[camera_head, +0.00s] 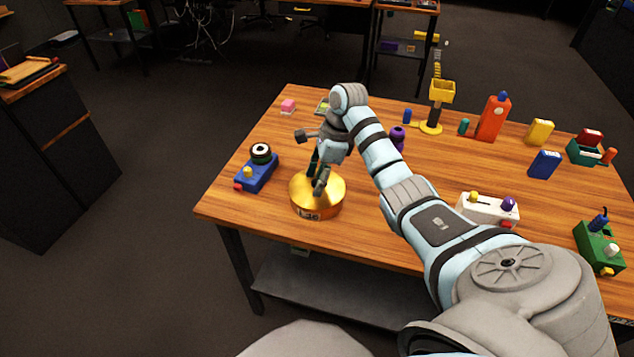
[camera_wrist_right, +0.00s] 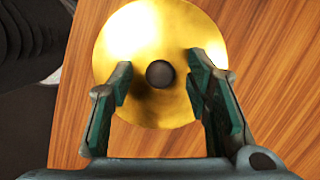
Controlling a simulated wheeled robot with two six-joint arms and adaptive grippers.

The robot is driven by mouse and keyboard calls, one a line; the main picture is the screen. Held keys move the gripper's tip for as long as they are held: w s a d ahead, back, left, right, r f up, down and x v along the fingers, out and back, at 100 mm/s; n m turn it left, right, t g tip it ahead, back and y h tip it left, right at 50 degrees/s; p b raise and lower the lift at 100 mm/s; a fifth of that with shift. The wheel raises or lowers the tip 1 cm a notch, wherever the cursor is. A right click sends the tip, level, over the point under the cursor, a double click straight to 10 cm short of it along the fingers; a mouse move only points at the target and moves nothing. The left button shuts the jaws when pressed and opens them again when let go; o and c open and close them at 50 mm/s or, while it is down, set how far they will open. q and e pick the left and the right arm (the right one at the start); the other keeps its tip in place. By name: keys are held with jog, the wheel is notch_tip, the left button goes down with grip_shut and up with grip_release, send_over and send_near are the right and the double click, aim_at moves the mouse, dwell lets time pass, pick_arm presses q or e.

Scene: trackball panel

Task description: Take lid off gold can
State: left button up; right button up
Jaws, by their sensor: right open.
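The gold can (camera_head: 317,207) stands upright near the front left edge of the wooden table. Its round gold lid (camera_head: 334,189) is on top; the wrist view shows the lid (camera_wrist_right: 160,40) from above with a dark round knob (camera_wrist_right: 160,74) at its centre. My right gripper (camera_head: 318,182) is over the lid, pointing down. In the wrist view its two green-padded fingers (camera_wrist_right: 159,88) are open, one on each side of the knob and apart from it. In the head view the knob is hidden behind the gripper. My left gripper is not in view.
The trackball panel (camera_head: 256,176) is blue and stands left of the can on the table (camera_head: 300,110). A white panel (camera_head: 480,211) and a green one (camera_head: 597,250) are to the right. A yellow stand (camera_head: 436,110), orange bottle (camera_head: 493,120) and small boxes are at the back.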

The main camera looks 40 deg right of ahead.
grip_shut()
jog(key=shift+r, duration=0.1)
